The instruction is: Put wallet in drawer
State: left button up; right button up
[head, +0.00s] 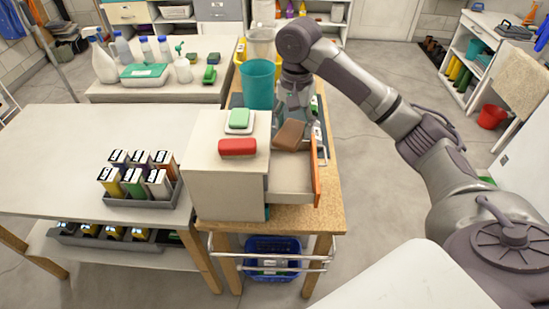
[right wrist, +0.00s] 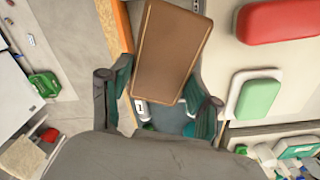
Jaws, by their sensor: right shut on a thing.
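The brown wallet (head: 289,135) is held tilted over the back part of the open drawer (head: 291,178). My right gripper (head: 297,112) is shut on the wallet from behind and above. In the right wrist view the wallet (right wrist: 171,50) sticks out from between the fingers of my right gripper (right wrist: 160,95). The drawer has an orange front and is pulled out to the right of a white cabinet (head: 225,190). The part of the drawer under the wallet is hidden. My left gripper is not in view.
A red case (head: 237,147) and a green-and-white sponge-like block (head: 239,119) lie on the cabinet top. A teal cup (head: 258,85) stands just behind the cabinet. A rack of boxes (head: 140,188) is on the table at left. Floor to the right is free.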

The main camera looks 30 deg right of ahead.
jog(key=shift+w+f, duration=0.3)
jog(key=shift+f, duration=0.6)
jog(key=p, duration=0.1)
send_near(290, 179)
jog(key=shift+s+f, duration=0.1)
jog(key=shift+f, duration=0.8)
jog(key=shift+f+p, duration=0.3)
jog(key=shift+f, duration=0.4)
notch_tip(290, 179, down, 3)
jog(key=shift+s+r, duration=0.15)
jog(key=shift+r, duration=0.05)
jog(key=shift+f, duration=0.55)
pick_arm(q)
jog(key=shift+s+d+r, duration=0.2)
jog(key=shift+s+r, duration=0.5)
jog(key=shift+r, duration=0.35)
pick_arm(e)
jog(key=o, duration=0.9)
jog(key=shift+f, duration=0.1)
